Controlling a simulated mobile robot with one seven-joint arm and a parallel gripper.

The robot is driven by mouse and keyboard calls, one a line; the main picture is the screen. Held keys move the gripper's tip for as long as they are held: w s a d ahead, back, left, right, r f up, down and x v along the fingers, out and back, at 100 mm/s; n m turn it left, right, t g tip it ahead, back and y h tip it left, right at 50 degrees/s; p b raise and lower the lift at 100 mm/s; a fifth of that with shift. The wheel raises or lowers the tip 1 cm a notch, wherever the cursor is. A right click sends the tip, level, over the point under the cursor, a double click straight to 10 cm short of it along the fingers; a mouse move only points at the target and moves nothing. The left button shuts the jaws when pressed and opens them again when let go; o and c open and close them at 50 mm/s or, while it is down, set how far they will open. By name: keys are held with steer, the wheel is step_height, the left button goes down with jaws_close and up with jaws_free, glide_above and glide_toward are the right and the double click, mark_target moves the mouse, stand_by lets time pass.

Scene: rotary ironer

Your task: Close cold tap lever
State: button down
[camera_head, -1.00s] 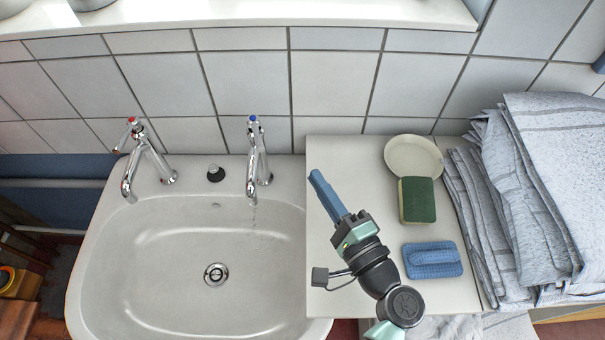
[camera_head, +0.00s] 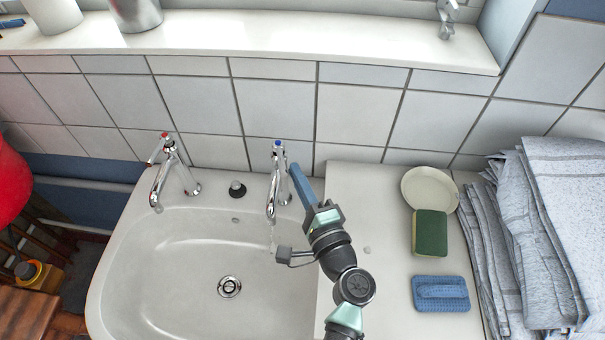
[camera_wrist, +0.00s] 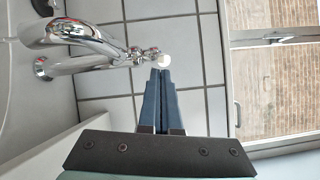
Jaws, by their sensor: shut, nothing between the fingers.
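The cold tap (camera_head: 278,185) is chrome with a blue-marked top and stands at the back right of the sink. Water runs from its spout. In the wrist view the tap (camera_wrist: 85,40) lies at the left, and its lever with a pale round end (camera_wrist: 164,60) is right at my fingertips. My gripper (camera_head: 296,168) is shut with nothing held, its blue fingers just right of the tap's top. In the wrist view the fingertips (camera_wrist: 161,71) seem close to or touching the lever end; I cannot tell which.
The hot tap (camera_head: 172,172) with a red mark stands left, with a black knob (camera_head: 237,189) between the taps. Right of the white sink (camera_head: 180,270), the counter holds a dish (camera_head: 430,188), a sponge (camera_head: 430,232), a blue brush (camera_head: 440,294) and folded cloths (camera_head: 540,220).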

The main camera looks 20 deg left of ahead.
steer(key=shift+s+a+b, duration=0.95)
steer(key=shift+a+b, duration=0.2)
steer(key=shift+a, duration=0.05)
